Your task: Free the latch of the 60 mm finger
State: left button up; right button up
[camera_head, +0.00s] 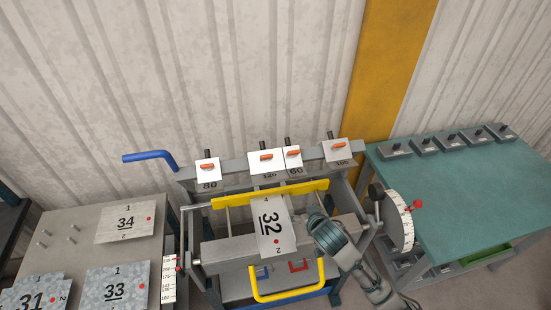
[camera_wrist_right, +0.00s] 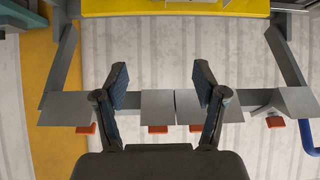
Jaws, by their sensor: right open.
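The 60 mm finger (camera_head: 292,165) is a narrow white plate on the bender's grey upper beam, between the 120 finger (camera_head: 258,170) and the 100 finger (camera_head: 338,155). Its orange latch (camera_head: 293,152) lies across its face. In the right wrist view, turned around, the latch (camera_wrist_right: 158,129) shows at the far edge of its plate (camera_wrist_right: 158,106). My right gripper (camera_head: 314,218) is below and in front of the finger, beside sheet 32. Its two dark fingers (camera_wrist_right: 160,88) are open and apart with nothing between them. My left gripper is not in view.
The 80 finger (camera_head: 208,174) is at left. A dial (camera_head: 400,222) with a red knob stands right, beside a green table (camera_head: 480,180). Sheets 31, 33 and 34 (camera_head: 125,222) lie on the left table.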

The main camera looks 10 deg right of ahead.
aim_at(295, 151)
notch_tip(295, 151, up, 18)
jog(key=t+p, duration=0.2)
jog(key=t, duration=0.1)
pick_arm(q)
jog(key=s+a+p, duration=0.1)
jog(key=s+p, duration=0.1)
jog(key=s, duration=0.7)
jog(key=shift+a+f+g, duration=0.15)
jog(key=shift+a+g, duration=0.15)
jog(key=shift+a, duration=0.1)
pick_arm(e)
jog(key=shift+m, duration=0.3)
jog(key=x, duration=1.8)
jog(key=shift+d+r, duration=0.3)
jog(key=shift+d, duration=0.05)
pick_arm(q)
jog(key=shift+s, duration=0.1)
pick_arm(e)
jog(key=c, duration=1.2)
